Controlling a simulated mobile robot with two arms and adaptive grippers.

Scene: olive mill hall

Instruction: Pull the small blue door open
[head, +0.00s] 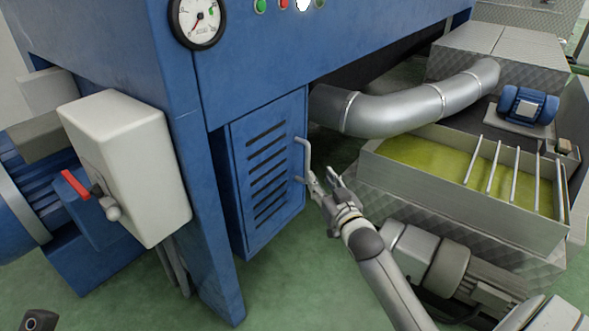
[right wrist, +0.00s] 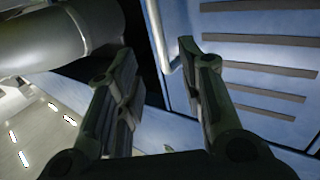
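The small blue door (head: 265,172) has dark horizontal slats and sits low on the blue machine. Its pale bar handle (head: 306,150) is upright near the door's right edge. I cannot tell whether the door stands slightly ajar. My right gripper (head: 323,178) is open at the handle's lower end. In the right wrist view the two fingers of the right gripper (right wrist: 157,55) are apart, and the handle (right wrist: 158,32) shows between their tips. Contact cannot be made out. The slatted door (right wrist: 258,65) is on the right there.
A silver pipe (head: 410,107) bends out right of the door. Beyond my right arm stands an open metal trough (head: 450,200) with yellow-green contents. A white switch box (head: 130,165) juts out at left. Green floor (head: 285,270) is clear below the door.

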